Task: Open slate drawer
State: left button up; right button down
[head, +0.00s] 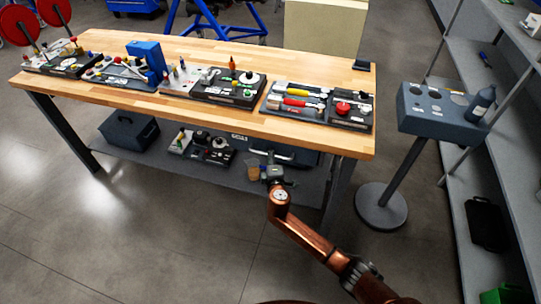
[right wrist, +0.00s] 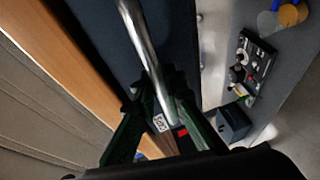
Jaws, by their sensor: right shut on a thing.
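The slate drawer (head: 309,160) is under the right part of the wooden workbench. Its silver bar handle (head: 295,159) shows just beyond my right gripper (head: 272,174) in the head view. In the right wrist view the dark drawer front (right wrist: 95,30) fills the upper middle, and the handle (right wrist: 142,45) runs down between the fingers of my right gripper (right wrist: 160,100). The gripper is shut on the handle. Whether the drawer stands out from its closed position I cannot tell. My left gripper is out of view.
The workbench top (head: 200,113) carries several tool and part boards. A lower shelf (head: 150,165) holds a dark toolbox (head: 128,131) and a parts board (head: 207,146). A round-based stand (head: 382,207) is to the right, beside grey shelving. Floor in front is clear.

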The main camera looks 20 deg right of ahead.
dwell(0.3)
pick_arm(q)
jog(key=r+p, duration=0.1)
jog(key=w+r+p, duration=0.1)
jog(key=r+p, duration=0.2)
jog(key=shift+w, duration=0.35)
pick_arm(e)
jog(key=s+a, duration=0.6)
jog(key=s, duration=0.4)
jog(key=s+a, duration=0.7)
jog(key=s, duration=0.3)
jog(key=shift+a, duration=0.25)
jog(key=c, duration=2.3)
grip_release()
jog(key=shift+o, duration=0.2)
jog(key=v, duration=1.2)
jog(key=shift+r, duration=0.1)
